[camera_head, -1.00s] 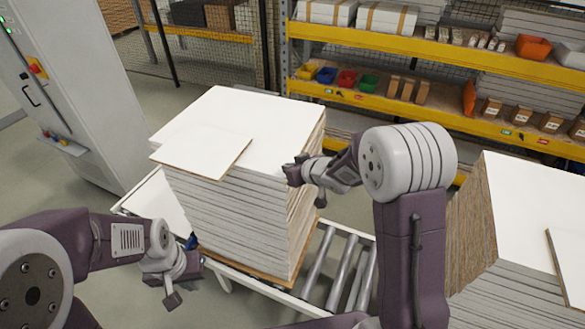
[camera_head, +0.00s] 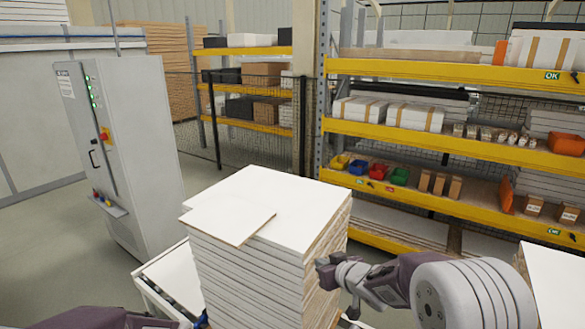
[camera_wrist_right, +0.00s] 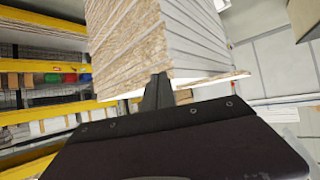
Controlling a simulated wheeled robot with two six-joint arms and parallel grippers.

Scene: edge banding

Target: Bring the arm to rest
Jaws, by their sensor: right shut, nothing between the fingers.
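My right gripper (camera_head: 326,272) is at the right side of the tall stack of white boards (camera_head: 260,285), below its top. In the right wrist view its fingers (camera_wrist_right: 158,92) are together with nothing between them, in front of the stack's rough brown and white edges (camera_wrist_right: 150,40). I cannot tell whether they touch the stack. One loose white board (camera_head: 228,217) lies on top of the stack and overhangs its left corner. Only a part of my left arm shows at the bottom left of the head view; its gripper is out of the picture.
A grey control cabinet (camera_head: 150,170) stands at the left. Yellow-beamed shelving (camera_head: 440,138) with boxes and coloured bins stands behind. Another white-topped stack (camera_head: 555,280) is at the right edge. A conveyor (camera_head: 155,295) shows beside the main stack. Open floor lies between cabinet and stack.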

